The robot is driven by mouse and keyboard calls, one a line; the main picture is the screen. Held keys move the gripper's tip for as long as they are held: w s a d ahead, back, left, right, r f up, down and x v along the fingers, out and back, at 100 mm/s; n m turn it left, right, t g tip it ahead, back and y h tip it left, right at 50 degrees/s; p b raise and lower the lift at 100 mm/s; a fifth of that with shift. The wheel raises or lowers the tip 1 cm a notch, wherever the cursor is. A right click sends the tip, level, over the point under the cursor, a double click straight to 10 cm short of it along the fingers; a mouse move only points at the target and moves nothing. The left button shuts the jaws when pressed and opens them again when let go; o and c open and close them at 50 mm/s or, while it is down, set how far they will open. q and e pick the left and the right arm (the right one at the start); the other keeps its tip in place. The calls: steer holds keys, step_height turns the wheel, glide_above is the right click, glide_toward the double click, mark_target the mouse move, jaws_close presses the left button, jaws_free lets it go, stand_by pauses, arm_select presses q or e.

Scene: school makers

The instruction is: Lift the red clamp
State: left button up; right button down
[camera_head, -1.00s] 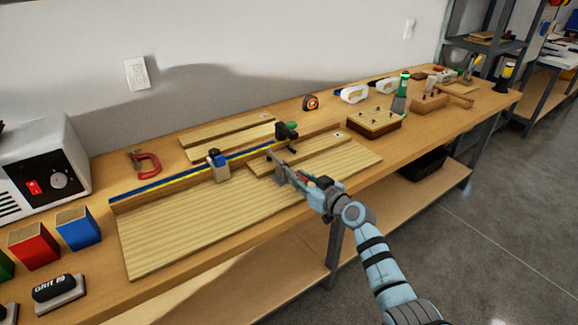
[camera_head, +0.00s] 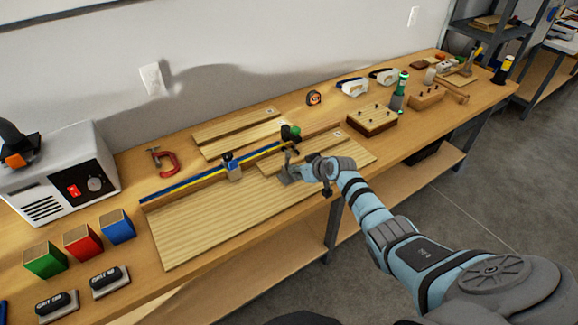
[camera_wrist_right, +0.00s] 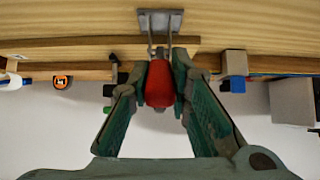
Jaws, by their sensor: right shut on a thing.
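My right gripper (camera_wrist_right: 161,78) is shut on a red grip (camera_wrist_right: 160,85) in the right wrist view. Two thin metal bars join this grip to a grey metal plate (camera_wrist_right: 160,21), so it looks like a red-handled clamp. In the head view the plate (camera_head: 288,178) shows at the tip of my right arm, over the wide wooden board; the red grip is hidden there. I cannot tell whether the plate touches the wood. A separate red C-clamp (camera_head: 164,163) lies on the bench near the wall. My left gripper is not in view.
The wide board (camera_head: 215,225) has a blue-and-yellow fence (camera_head: 205,185) with a wooden stop block (camera_head: 233,170). A dark clamp with a green handle (camera_head: 291,135) stands behind my gripper. A pegged block (camera_head: 371,121) is to the right, a power box (camera_head: 65,175) to the left.

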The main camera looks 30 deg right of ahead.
steer(key=shift+r, duration=0.1)
steer(key=c, duration=1.5)
jaws_free()
steer(key=v, duration=1.2)
steer(key=shift+w, duration=0.1)
